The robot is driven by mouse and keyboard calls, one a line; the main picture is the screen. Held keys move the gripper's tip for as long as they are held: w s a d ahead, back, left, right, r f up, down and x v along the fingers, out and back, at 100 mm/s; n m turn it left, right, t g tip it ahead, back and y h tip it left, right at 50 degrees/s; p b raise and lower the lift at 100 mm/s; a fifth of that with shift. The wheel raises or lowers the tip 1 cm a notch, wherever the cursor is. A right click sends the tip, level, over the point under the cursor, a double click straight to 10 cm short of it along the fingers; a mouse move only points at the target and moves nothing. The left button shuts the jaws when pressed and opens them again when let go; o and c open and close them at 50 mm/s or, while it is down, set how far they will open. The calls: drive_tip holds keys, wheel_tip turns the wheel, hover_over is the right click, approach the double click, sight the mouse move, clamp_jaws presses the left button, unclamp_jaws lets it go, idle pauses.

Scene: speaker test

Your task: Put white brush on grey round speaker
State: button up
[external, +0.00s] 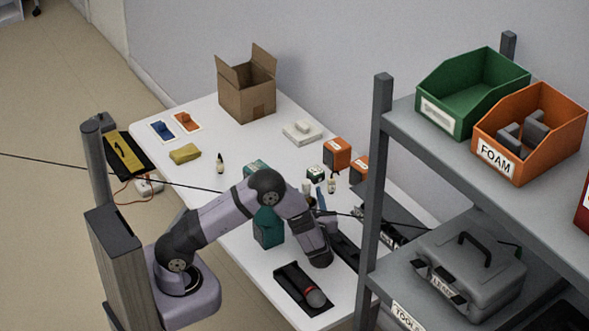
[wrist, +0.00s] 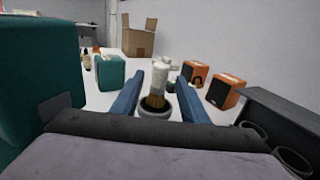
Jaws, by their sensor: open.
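In the wrist view, the white brush (wrist: 161,72) stands roughly upright between my blue fingers, pale handle up and brown bristles down. Its bristles meet or overlap a grey round thing (wrist: 155,113), which looks like the grey round speaker; I cannot tell whether they touch. My gripper (wrist: 160,77) is open, with one finger on each side of the brush and visible gaps. In the external view, my gripper (external: 320,199) is low over the right part of the white table, and my arm partly hides that area. I cannot make out the brush or grey speaker clearly there.
A large teal box (wrist: 38,75) stands close on the left, with a smaller teal speaker (wrist: 109,73) beyond. Orange speakers (wrist: 222,92) stand ahead right. A dark rack (wrist: 285,120) lies close right. The shelf post (external: 379,180) rises beside the white table (external: 215,125).

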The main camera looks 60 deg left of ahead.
drive_tip(key=v, duration=0.8)
drive_tip(key=shift+b, duration=0.35)
